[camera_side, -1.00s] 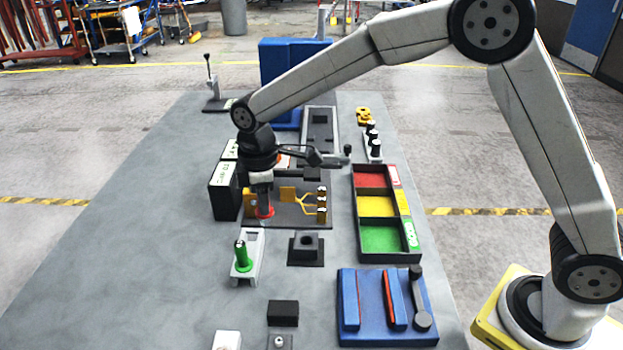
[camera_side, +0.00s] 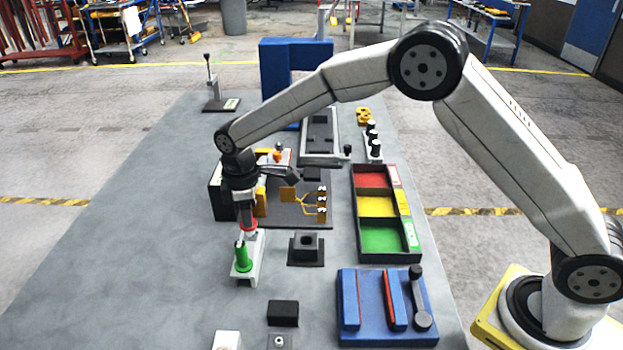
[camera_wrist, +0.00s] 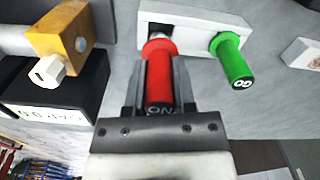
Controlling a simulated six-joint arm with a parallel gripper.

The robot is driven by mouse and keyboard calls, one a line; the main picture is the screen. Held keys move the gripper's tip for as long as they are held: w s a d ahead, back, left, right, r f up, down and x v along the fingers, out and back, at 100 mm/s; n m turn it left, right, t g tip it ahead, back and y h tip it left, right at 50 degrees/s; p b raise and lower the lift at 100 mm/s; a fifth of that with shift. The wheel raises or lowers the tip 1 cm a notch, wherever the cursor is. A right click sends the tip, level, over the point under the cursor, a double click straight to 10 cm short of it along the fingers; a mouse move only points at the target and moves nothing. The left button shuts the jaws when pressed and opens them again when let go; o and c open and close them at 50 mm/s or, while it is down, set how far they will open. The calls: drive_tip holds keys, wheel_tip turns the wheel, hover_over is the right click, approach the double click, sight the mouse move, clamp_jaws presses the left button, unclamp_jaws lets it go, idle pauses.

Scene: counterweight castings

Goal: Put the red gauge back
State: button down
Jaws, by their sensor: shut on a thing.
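The red gauge (camera_wrist: 158,72) is between the fingers of my gripper (camera_wrist: 159,85), which is shut on it; its dark end cap faces the wrist camera. In the side view my gripper (camera_side: 246,208) points down with the red gauge (camera_side: 249,224) under it, at the far end of the light grey gauge holder (camera_side: 245,278). The green gauge (camera_side: 241,256) stands in the near part of that holder. In the wrist view the holder (camera_wrist: 195,36) shows with the green gauge (camera_wrist: 232,58) to the right. I cannot tell whether the red gauge is fully seated.
A fixture with yellow clamps (camera_side: 307,198) stands behind and to the right. A dark display box (camera_wrist: 55,90) is left of the gripper. A black socket block (camera_side: 306,249) and a tray with red, yellow and green compartments (camera_side: 389,255) lie to the right.

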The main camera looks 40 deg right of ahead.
drive_tip(key=shift+f, duration=1.5)
drive_tip(key=shift+f, duration=0.15)
drive_tip(key=shift+c, duration=2.2)
unclamp_jaws()
wheel_tip(320, 180, up, 12)
drive_tip(key=shift+r, duration=0.2)
